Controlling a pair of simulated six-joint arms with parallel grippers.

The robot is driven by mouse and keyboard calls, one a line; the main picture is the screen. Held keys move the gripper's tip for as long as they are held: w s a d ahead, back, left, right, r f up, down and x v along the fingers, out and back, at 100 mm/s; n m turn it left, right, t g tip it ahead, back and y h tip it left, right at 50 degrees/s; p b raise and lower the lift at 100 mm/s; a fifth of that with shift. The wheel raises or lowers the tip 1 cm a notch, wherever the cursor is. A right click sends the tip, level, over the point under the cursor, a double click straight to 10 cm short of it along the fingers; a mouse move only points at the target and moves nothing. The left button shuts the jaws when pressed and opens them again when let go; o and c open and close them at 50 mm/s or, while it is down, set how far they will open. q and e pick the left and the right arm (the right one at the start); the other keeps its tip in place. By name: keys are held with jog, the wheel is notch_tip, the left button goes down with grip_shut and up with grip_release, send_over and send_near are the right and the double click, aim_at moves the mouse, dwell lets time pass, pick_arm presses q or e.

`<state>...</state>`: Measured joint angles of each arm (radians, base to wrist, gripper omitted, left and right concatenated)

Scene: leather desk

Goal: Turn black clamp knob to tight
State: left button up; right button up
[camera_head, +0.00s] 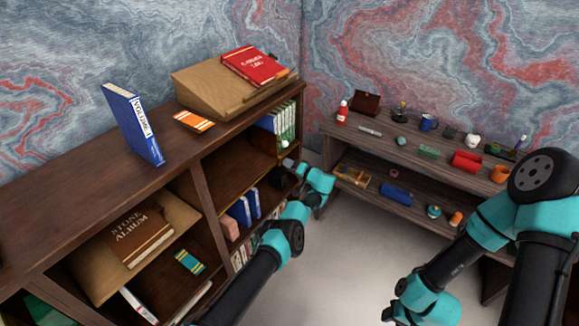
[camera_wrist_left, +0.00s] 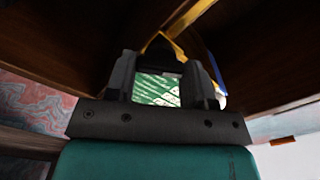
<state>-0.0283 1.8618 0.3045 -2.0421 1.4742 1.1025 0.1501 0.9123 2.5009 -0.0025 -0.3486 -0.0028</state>
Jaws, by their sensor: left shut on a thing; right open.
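My left gripper (camera_head: 280,176) reaches in at the right end of the brown bookcase (camera_head: 193,205), just below a row of green and white books (camera_head: 286,122). In the left wrist view, its two dark fingers (camera_wrist_left: 163,82) stand on both sides of a dark piece (camera_wrist_left: 157,62), and it is shut on that. The piece looks like the black clamp knob, but its shape and any tight mark are too dark to make out. Green and white patterning shows behind it.
A wooden lectern (camera_head: 205,88) with a red book (camera_head: 253,66), a standing blue book (camera_head: 133,124) and an orange card (camera_head: 194,121) are on the bookcase top. Blue books (camera_head: 243,208) sit on a shelf beside my left arm. A low bench (camera_head: 400,190) bears several small items.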

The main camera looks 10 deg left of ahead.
pick_arm(q)
jog(key=m, duration=0.6)
jog(key=shift+m, duration=0.4)
jog(key=o, duration=0.9)
jog(key=shift+d, duration=0.1)
jog(key=v, duration=1.7)
jog(key=shift+d, duration=0.1)
